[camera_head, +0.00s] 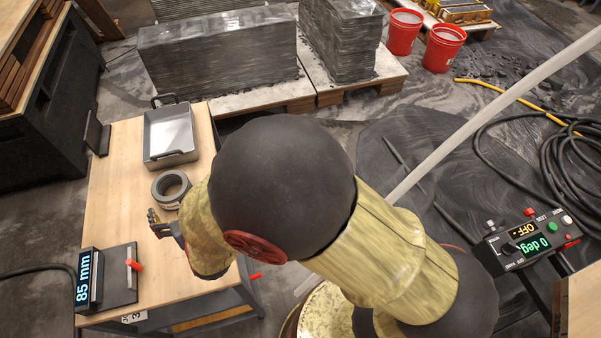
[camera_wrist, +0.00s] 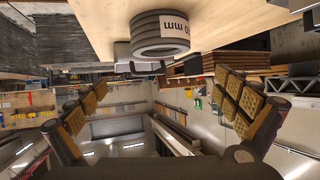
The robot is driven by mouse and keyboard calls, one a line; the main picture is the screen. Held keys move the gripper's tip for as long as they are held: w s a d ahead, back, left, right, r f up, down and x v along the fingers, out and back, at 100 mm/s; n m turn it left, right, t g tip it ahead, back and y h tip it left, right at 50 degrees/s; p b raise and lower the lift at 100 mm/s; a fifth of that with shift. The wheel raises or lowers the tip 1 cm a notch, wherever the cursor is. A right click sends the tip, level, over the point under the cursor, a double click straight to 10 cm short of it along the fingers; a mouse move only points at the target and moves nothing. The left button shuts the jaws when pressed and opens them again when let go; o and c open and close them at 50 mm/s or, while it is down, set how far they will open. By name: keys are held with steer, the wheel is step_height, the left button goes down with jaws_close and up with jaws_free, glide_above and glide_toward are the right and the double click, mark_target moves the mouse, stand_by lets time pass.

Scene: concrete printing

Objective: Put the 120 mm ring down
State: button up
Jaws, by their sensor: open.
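A grey ring (camera_head: 165,202) lies flat on the wooden table (camera_head: 122,170), just in front of a grey metal tray (camera_head: 184,157). In the wrist view the ring (camera_wrist: 148,28) appears upside down against the tabletop, with a white label ending in "0 mm"; the rest of the label is turned out of sight. My gripper (camera_head: 155,222) is on the near side of the ring in the head view, partly hidden by my arm. In the wrist view my gripper (camera_wrist: 160,82) has its padded fingers spread wide, empty and apart from the ring.
A display reading "85 mm" (camera_head: 85,279) and a dark plate with a red handle (camera_head: 120,277) are at the table's near end. A control box reading "OFF" and "0 deg" (camera_head: 527,240) stands right. Stacked grey slabs (camera_head: 220,60) stand on pallets behind. The table's left strip is clear.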

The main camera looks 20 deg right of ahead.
steer(key=s+d+r+m+g, duration=0.1)
steer(key=s+d+r+g, duration=0.15)
steer(key=d+r, duration=1.25)
steer(key=s+d+r+m+g+h, duration=0.1)
steer(key=s+d+r+g, duration=0.1)
steer(key=s+d, duration=0.6)
steer(key=s+d+r+g+h, duration=0.2)
steer(key=s+d+r, duration=0.2)
steer(key=s+d, duration=0.5)
steer(key=shift+s+d+r+m+h, duration=0.15)
steer(key=shift+s+d+m+h, duration=0.2)
steer(key=shift+d, duration=0.45)
steer(key=shift+c, duration=0.3)
